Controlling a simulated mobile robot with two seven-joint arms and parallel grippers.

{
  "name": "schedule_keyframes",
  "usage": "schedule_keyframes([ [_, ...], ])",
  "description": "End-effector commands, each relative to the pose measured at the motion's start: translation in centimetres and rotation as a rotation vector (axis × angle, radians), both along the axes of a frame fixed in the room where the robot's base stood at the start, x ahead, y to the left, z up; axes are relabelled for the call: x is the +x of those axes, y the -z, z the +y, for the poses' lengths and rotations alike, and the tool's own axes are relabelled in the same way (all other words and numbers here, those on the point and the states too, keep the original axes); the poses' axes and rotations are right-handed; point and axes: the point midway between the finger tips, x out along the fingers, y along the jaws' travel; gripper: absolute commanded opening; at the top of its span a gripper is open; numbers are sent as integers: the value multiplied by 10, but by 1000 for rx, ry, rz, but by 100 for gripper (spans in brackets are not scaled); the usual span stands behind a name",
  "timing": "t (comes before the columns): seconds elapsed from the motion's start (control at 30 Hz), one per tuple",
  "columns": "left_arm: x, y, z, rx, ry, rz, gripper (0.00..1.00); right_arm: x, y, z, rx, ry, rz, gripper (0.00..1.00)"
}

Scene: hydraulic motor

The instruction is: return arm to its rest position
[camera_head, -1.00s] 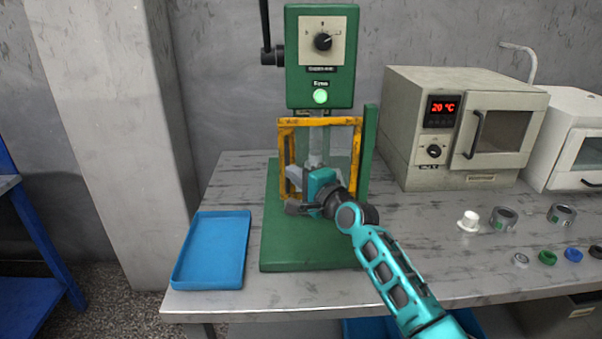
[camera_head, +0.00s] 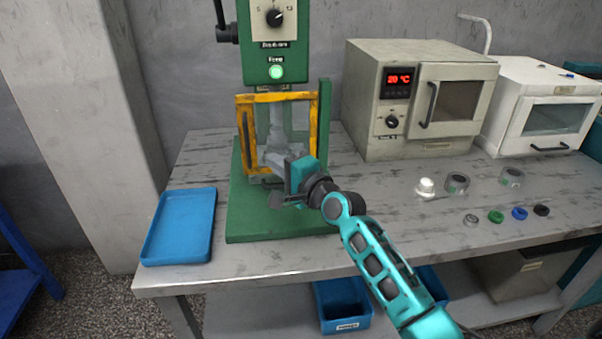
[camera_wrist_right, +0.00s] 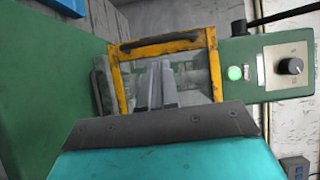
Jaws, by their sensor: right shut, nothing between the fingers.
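My right arm (camera_head: 375,262) is teal and comes in from the lower right in the head view. Its right gripper (camera_head: 272,158) is shut and empty, pointing at the yellow-framed guard (camera_head: 242,135) of the green press (camera_head: 275,40). In the head view the gripper overlaps the guard; I cannot tell whether it touches it. In the right wrist view the grey fingers (camera_wrist_right: 158,84) lie close together in front of the guard's clear pane. My left gripper is not in view.
A blue tray (camera_head: 180,228) lies left of the press. A beige oven (camera_head: 365,100) reading 20 °C and a white machine (camera_head: 530,100) stand at the right. A white part (camera_head: 425,187), metal rings (camera_head: 457,183) and small coloured rings (camera_head: 496,216) lie on the grey table (camera_head: 400,235). A blue bin (camera_head: 342,305) is below.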

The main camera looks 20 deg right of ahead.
Motion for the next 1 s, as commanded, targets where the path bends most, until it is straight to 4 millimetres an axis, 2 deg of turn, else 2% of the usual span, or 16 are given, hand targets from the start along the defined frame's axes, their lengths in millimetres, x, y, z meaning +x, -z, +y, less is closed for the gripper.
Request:
schedule_keyframes([
  [0.1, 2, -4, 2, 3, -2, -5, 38, -24, 1, -8, -2, 0, 3, 0],
  [0.3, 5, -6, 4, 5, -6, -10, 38, -49, 0, -16, -2, 1, 0, 0],
  [0.57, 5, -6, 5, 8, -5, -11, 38, -59, 0, -19, -2, 0, 1, 0],
  [0.63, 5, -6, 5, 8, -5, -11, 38, -62, 6, -18, -25, 2, 7, 0],
  [0.67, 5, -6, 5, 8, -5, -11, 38, -65, 13, -17, -49, 2, 13, 0],
  [0.77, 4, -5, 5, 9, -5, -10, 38, -84, 49, -12, -211, 3, 42, 0],
  [0.87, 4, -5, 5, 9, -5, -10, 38, -121, 103, -3, -490, -23, 84, 0],
  [0.9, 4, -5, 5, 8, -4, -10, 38, -139, 125, 0, -618, -44, 98, 0],
  [1.0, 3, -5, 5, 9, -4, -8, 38, -189, 173, 9, -933, -123, 120, 0],
])
